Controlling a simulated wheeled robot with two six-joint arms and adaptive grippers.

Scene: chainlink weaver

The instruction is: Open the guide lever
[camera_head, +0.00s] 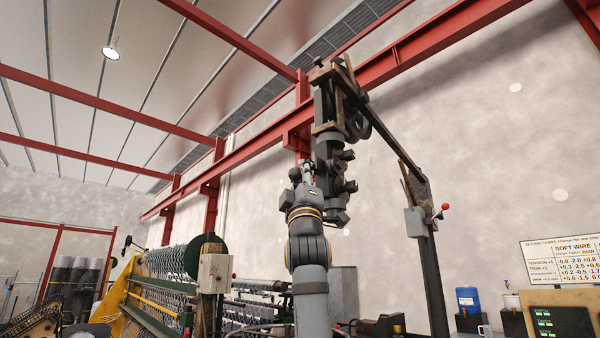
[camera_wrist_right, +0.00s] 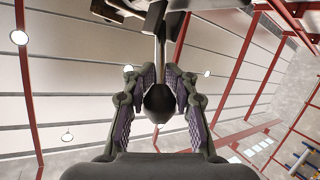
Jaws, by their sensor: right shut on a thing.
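The guide lever shows in the right wrist view as a thin rod (camera_wrist_right: 160,55) ending in a dark rounded knob (camera_wrist_right: 159,100). The rod comes down from a grey assembly at the top of that view. My right gripper (camera_wrist_right: 159,104) has its two padded fingers on either side of the knob and is shut on it. In the head view my right arm reaches up in the middle, and the right gripper (camera_head: 308,172) is just left of the dark guide head (camera_head: 330,145). The lever is too small to make out there. My left gripper is not in view.
The guide head hangs from a boom (camera_head: 382,128) on a post (camera_head: 437,275) to the right. A chain-link weaving machine (camera_head: 170,262) stands at lower left with a grey control box (camera_head: 215,273). A settings sign (camera_head: 560,260) and a blue canister (camera_head: 467,300) are at lower right.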

